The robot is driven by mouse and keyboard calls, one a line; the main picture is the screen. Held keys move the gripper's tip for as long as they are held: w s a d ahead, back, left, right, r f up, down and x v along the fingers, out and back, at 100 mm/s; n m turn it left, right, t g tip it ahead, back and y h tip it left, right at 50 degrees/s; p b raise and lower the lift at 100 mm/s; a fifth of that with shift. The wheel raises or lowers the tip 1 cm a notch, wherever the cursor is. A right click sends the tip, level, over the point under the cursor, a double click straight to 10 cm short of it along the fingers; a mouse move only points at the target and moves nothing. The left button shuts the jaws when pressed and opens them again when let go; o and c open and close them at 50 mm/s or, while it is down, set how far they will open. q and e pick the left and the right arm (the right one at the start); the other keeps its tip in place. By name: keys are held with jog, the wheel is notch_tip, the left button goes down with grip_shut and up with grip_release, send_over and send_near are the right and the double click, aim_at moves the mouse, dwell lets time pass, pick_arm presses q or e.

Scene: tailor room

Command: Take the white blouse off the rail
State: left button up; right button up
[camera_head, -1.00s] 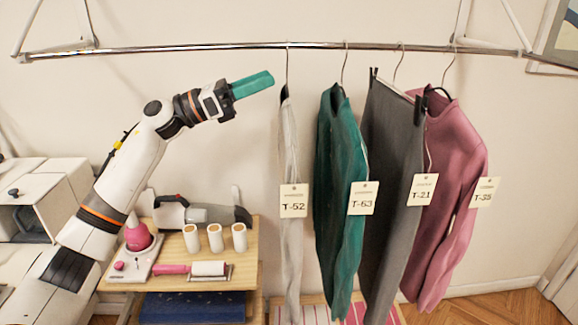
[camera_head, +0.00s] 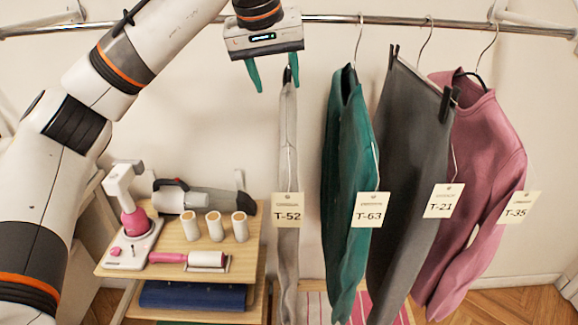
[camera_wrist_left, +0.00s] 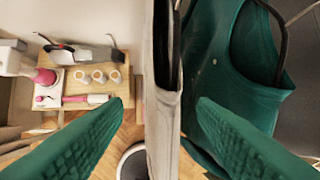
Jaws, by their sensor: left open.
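The white blouse (camera_head: 287,150) hangs edge-on at the left end of the row of garments, with a tag reading T-52 (camera_head: 288,210). Its hanger's top is hidden behind my left gripper in the head view. My left gripper (camera_head: 274,85) is open, with green fingers pointing down near the blouse's shoulder. In the left wrist view the pale blouse (camera_wrist_left: 160,120) runs down between the two spread fingers (camera_wrist_left: 160,105), and I see no finger closed on it. My right gripper is in neither view.
The chrome rail (camera_head: 400,20) crosses the top. A green garment (camera_head: 345,180), grey trousers (camera_head: 405,180) and a pink garment (camera_head: 480,150) hang to the right. A wooden shelf (camera_head: 250,268) with white spools and a pink roller stands at lower left.

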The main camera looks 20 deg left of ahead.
aim_at(282, 94)
pick_arm(q)
jog(key=shift+w+f, duration=0.2)
jog(key=shift+f, duration=0.35)
jog(key=p+x, duration=0.2)
jog(key=x, duration=0.2)
jog(key=shift+d+f, duration=0.2)
jog(key=shift+f, duration=0.05)
jog(key=shift+w+f, duration=0.1)
jog(key=shift+f, duration=0.1)
grip_shut()
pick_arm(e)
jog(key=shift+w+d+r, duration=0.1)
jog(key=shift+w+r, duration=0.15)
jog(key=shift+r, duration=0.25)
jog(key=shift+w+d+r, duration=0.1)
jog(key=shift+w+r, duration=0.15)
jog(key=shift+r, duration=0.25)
